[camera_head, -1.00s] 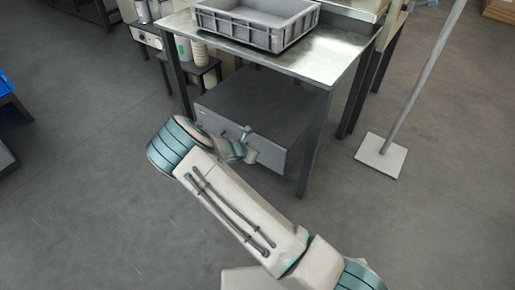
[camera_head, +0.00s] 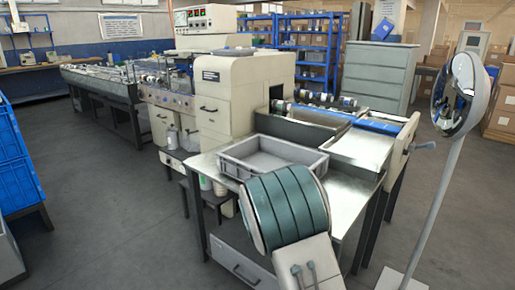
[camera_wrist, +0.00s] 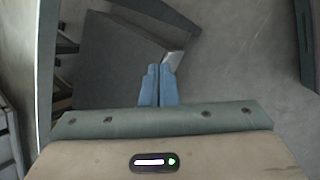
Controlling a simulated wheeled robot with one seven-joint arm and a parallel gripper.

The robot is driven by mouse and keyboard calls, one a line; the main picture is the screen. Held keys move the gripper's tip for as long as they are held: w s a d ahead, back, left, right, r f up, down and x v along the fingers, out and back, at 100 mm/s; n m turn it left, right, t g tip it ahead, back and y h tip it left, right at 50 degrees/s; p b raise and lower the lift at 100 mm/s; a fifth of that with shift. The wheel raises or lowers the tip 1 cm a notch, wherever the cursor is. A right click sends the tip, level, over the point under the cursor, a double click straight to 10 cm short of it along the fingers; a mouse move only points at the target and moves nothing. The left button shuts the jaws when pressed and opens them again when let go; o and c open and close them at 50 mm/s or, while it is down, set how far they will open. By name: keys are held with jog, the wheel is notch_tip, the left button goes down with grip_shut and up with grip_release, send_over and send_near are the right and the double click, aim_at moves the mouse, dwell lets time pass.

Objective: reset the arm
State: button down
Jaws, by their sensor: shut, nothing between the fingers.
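My gripper (camera_wrist: 160,84) shows in the wrist view with its two blue fingers together and nothing between them. Below it in that view are the grey floor and a dark grey cabinet (camera_wrist: 115,50) under a table. In the head view my arm rises at the lower middle in front of the metal table, and its large teal-banded joint covers part of the table. My gripper is hidden in the head view.
A grey crate (camera_head: 238,172) stands on the metal table (camera_head: 345,190). The cream wrapping machine (camera_head: 230,95) is behind it. A round mirror (camera_head: 462,95) on a pole stands at the right. Blue crates (camera_head: 20,165) stand at the left. Open floor (camera_head: 95,215) lies at the left.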

jog(key=s+d+r+m+y+p, duration=0.1)
jog(key=s+r+m+p, duration=0.25)
jog(key=r, duration=0.45)
jog(key=s+d+r+m+g+y+p, duration=0.1)
jog(key=s+d+r+m+p, duration=0.15)
jog(key=s+r, duration=0.35)
jog(key=s+d+r+m+y+p, duration=0.1)
jog(key=s+r+m+p, duration=0.2)
jog(key=r, duration=0.6)
jog(key=s+a+r+m+y+p, duration=0.1)
jog(key=s+r+m+p, duration=0.5)
jog(key=s+r, duration=0.8)
jog(key=y+p, duration=0.1)
jog(key=p, duration=0.2)
jog(key=shift+s+a+r, duration=0.25)
jog(key=shift+s+a, duration=0.05)
jog(key=shift+s, duration=0.1)
